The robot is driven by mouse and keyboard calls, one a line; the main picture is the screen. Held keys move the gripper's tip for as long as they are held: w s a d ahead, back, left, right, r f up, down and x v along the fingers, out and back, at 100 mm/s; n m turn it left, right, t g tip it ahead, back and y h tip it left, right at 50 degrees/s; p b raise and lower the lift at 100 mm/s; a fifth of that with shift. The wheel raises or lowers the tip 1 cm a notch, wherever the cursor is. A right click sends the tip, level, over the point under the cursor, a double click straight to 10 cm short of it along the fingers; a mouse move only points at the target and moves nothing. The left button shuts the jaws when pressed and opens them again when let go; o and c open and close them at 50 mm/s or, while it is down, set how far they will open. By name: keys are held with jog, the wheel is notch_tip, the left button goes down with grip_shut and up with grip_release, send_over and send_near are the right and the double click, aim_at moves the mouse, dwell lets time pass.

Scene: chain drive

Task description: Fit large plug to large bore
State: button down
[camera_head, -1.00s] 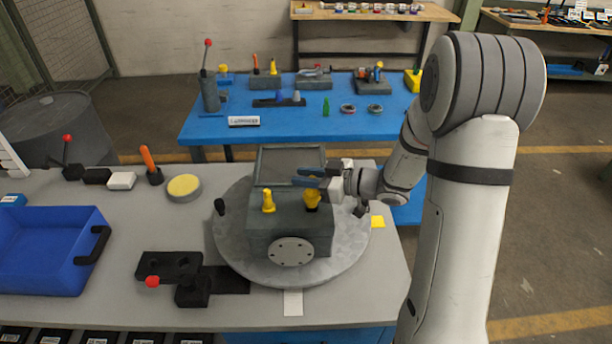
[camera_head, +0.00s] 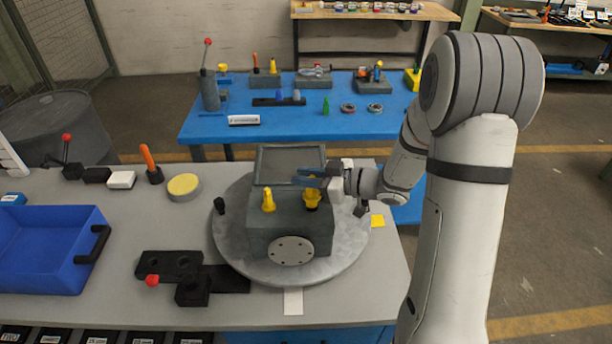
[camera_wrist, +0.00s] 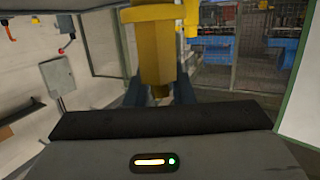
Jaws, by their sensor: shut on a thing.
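My gripper (camera_head: 312,178), with blue fingers, is shut on a yellow plug (camera_head: 312,200). In the head view this plug is at the right part of the top of a dark grey housing (camera_head: 262,238). Whether it sits in a bore or just above one cannot be told; the bore is hidden. In the wrist view the yellow plug (camera_wrist: 158,50) stands between the two blue fingers. A second, slimmer yellow plug (camera_head: 268,202) stands upright on the left of the housing top, apart from the gripper.
The housing stands on a round grey turntable (camera_head: 345,245) with a small black knob (camera_head: 219,205). A raised grey lid (camera_head: 290,160) stands behind the plugs. A black fixture with a red knob (camera_head: 152,281) is front left. A blue bin (camera_head: 50,280) is far left.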

jog(key=shift+f+b, duration=1.3)
jog(key=shift+f, duration=0.55)
jog(key=c, duration=1.2)
grip_release()
jog(key=shift+o, duration=0.2)
jog(key=b+v, duration=0.1)
jog(key=v, duration=0.6)
jog(key=shift+s+d, duration=0.2)
jog(key=shift+d, duration=0.15)
